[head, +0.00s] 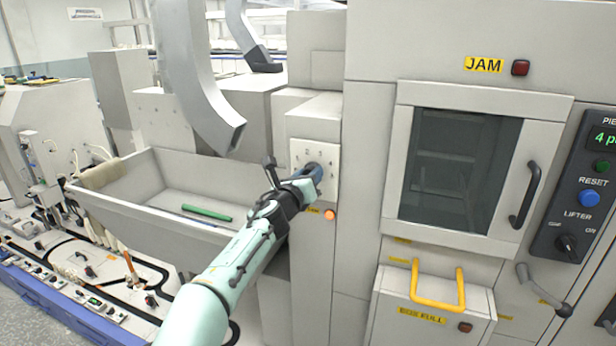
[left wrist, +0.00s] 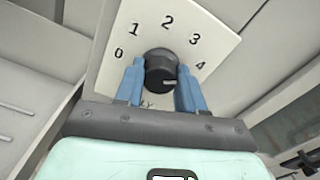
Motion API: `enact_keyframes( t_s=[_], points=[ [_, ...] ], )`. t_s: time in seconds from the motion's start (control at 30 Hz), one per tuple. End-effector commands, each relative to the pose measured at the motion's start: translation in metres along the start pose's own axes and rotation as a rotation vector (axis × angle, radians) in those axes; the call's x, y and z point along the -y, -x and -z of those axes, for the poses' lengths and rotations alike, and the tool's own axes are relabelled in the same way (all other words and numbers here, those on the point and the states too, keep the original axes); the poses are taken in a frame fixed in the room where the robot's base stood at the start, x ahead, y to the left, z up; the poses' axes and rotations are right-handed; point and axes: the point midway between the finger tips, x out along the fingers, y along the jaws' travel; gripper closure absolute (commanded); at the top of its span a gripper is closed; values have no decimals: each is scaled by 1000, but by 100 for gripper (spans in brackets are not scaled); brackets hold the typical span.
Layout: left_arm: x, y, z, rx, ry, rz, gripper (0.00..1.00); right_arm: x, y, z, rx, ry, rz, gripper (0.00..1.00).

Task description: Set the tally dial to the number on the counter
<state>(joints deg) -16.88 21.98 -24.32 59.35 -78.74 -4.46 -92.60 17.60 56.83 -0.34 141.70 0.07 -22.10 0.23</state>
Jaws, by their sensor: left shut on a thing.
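The tally dial is a black round knob (left wrist: 161,70) on a white plate (left wrist: 190,22) numbered 0 to 4 in an arc. The plate also shows in the head view (head: 300,150), on a narrow grey cabinet. My left gripper (head: 312,178) is shut on the knob, with one blue finger on each side of it in the left wrist view (left wrist: 160,85). A pale mark on the knob points right and slightly down, on the 4 side. The counter (head: 603,138) at the right edge shows a green 4, with its text cut off. My right gripper is not in view.
An orange lamp (head: 330,214) sits just below the plate. A grey trough (head: 165,220) with a green bobbin (head: 207,213) stands to the left. A windowed door (head: 460,170), a yellow-handled box (head: 430,312) and a lifter switch (head: 567,243) are to the right.

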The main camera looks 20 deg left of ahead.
Motion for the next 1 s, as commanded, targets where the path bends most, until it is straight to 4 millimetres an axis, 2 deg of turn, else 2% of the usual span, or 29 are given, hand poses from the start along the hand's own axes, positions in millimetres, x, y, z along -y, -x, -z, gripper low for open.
enact_keyframes(
  t_s=[0.23,0.27,0.3,0.33,0.6,0.73,0.87,1.0],
  points=[
    [0,0,-2,3,1,1,92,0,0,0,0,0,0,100],
    [0,0,-2,3,2,1,52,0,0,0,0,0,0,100],
    [0,0,-2,3,2,1,39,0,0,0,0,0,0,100],
    [0,0,-2,3,2,1,36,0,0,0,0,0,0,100],
    [0,0,-1,1,2,1,36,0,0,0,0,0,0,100],
    [0,8,0,3,3,1,36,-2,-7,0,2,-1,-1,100],
    [-1,25,2,3,5,2,36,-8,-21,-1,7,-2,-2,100],
    [-1,54,3,3,7,4,36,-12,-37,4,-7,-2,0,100]
  ],
)
